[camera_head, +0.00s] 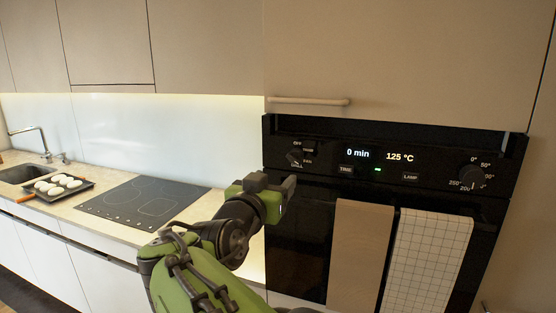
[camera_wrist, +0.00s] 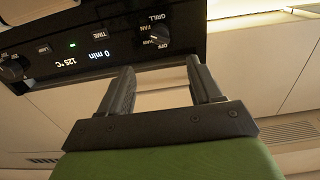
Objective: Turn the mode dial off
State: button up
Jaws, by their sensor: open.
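The mode dial (camera_head: 295,156) is a black knob at the left end of the black oven's control panel, with small OFF and FAN labels by it. In the wrist view, where the panel appears upside down, the mode dial (camera_wrist: 157,38) sits beyond the fingertips, beside GRILL, FAN and OFF labels. I cannot tell which label it points to. My gripper (camera_head: 286,184) is just below and left of the dial in the head view. In the wrist view my gripper (camera_wrist: 160,70) has its two dark fingers apart with nothing between them, and the dial is not between them.
The panel display (camera_head: 379,155) reads 0 min and 125 °C, with a green light below. A temperature dial (camera_head: 471,175) is at the right. A tan towel (camera_head: 358,250) and a checked towel (camera_head: 427,260) hang on the oven front. A cooktop (camera_head: 142,202) and counter lie left.

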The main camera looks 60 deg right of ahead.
aim_at(293, 161)
jog(key=d+p, duration=0.1)
jog(key=d, duration=0.3)
jog(key=w+d+p, duration=0.1)
jog(key=d, duration=0.4)
jog(key=w+d+p, duration=0.1)
jog(key=d, duration=0.4)
jog(key=shift+a, duration=0.1)
jog(key=c, duration=1)
